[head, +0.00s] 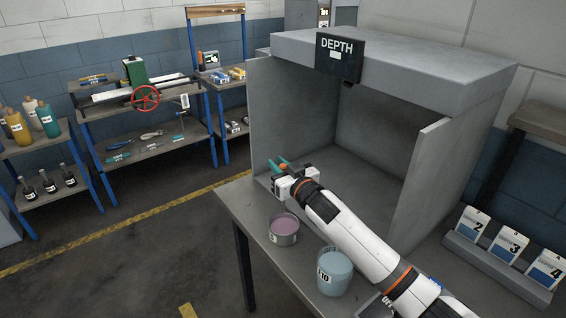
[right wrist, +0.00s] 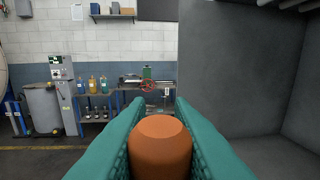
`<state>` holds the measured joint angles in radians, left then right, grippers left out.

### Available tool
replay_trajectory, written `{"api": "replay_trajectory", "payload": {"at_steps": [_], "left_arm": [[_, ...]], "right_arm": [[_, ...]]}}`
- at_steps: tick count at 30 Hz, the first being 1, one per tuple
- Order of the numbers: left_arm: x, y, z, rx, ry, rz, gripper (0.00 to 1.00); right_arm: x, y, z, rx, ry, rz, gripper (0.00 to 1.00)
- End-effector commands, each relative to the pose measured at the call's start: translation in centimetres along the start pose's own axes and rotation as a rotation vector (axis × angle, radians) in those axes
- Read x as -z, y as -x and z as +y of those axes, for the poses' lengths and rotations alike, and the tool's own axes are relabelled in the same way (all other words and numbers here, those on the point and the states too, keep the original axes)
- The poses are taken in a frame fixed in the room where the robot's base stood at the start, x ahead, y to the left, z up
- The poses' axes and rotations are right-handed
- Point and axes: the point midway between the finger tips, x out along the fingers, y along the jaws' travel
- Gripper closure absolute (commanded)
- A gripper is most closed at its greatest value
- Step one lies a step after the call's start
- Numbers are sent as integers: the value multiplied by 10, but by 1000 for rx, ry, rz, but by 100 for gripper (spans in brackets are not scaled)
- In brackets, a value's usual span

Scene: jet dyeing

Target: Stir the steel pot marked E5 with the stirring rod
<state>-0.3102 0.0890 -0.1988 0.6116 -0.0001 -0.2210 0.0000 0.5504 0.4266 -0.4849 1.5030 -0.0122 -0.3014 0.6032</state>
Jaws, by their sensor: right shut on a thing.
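My right gripper (head: 282,165) is in front of the open grey booth, above the bench. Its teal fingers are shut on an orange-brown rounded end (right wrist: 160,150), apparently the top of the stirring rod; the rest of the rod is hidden. A steel pot with purple liquid (head: 285,229) stands on the bench, nearer than the gripper; its label is too small to read. A second pot with blue liquid (head: 334,272) stands nearer still, and its label seems to end in 10. The gripper is apart from both pots. My left gripper is out of view.
The grey booth (head: 395,55) with a DEPTH sign (head: 339,58) has side walls close to my right arm. A holder with numbered cards (head: 500,262) is at the right. Shelves with bottles and tools stand at the left, across open floor.

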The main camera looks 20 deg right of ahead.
Motion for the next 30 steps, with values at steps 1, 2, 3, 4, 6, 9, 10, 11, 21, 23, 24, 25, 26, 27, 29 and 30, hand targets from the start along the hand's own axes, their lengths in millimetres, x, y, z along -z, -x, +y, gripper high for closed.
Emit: {"api": "replay_trajectory", "payload": {"at_steps": [1, 2, 3, 4, 6, 9, 10, 11, 21, 23, 24, 25, 26, 27, 29, 30], "left_arm": [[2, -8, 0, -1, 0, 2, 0], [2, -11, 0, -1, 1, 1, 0], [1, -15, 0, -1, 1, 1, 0], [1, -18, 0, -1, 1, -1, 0], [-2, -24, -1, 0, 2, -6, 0], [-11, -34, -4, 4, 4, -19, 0], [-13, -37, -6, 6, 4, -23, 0], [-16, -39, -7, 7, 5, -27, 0], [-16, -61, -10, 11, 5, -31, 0], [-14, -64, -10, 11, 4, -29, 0], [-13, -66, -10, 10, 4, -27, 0], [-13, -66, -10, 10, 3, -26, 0], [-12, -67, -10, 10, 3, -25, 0], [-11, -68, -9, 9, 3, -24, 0], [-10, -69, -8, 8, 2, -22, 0], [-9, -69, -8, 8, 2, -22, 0]], "right_arm": [[8, 0, -1, 1, 1, 0, 100], [11, 0, -1, 1, 1, 0, 100], [15, 0, -1, 1, 2, 0, 100], [18, 0, -1, 1, 2, 0, 100], [26, 0, -1, 1, 3, 0, 100], [36, 0, -1, 1, 3, 0, 100], [38, 0, -1, 1, 3, 0, 100], [42, 0, -1, 1, 3, 0, 100], [74, 0, -1, 2, 1, 0, 100], [78, 0, -1, 2, 1, 0, 100], [81, 0, -1, 2, 1, 0, 100], [83, 0, -1, 2, 1, 0, 100], [84, 0, -1, 2, 1, 0, 100], [86, 0, -1, 2, 2, 0, 100], [87, 0, -1, 2, 2, 0, 100], [87, 0, -1, 2, 2, 0, 100]]}}
